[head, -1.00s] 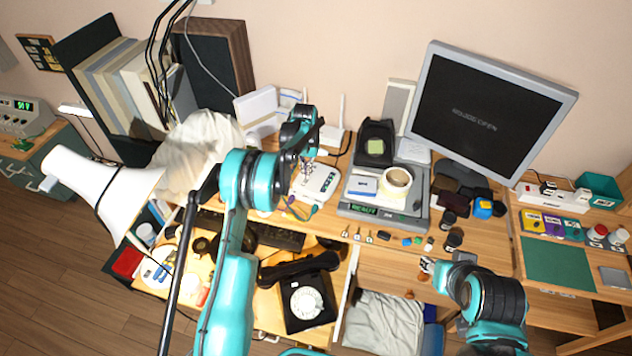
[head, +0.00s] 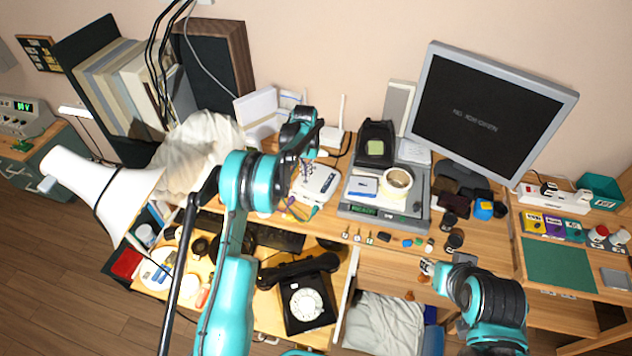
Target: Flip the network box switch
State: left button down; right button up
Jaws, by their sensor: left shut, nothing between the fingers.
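A flat white box (head: 322,183), which looks like the network box, lies on the desk left of the grey scale. Its switch is too small to make out. My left gripper (head: 306,172) is shut and empty, pointing down at the left rear part of this box. The gripper and wrist hide part of the box, and I cannot tell whether the fingertips touch it. My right gripper (head: 427,267) is low at the right, in front of the desk edge and far from the box; its fingers are too small to read.
A grey scale (head: 357,211) with a tape roll (head: 397,182) stands right of the box. A white device with an antenna (head: 341,112) stands behind. A black dial phone (head: 305,301) and a keyboard (head: 277,238) lie in front. A monitor (head: 490,110) stands right.

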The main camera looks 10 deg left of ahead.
pick_arm(q)
jog(key=shift+r+p, duration=1.45)
jog(key=shift+r, duration=1.75)
jog(key=s+d+r+t+b, duration=0.2)
jog(key=s+r+t+b, duration=0.15)
jog(key=s+r, duration=1.3)
jog(key=s+f+t, duration=0.2)
jog(key=s, duration=0.8)
jog(key=s+d+f+t+b, duration=0.1)
jog(key=s, duration=0.9)
jog(key=shift+s+f+t, duration=0.25)
jog(key=shift+f+t, duration=0.1)
jog(key=shift+f, duration=0.05)
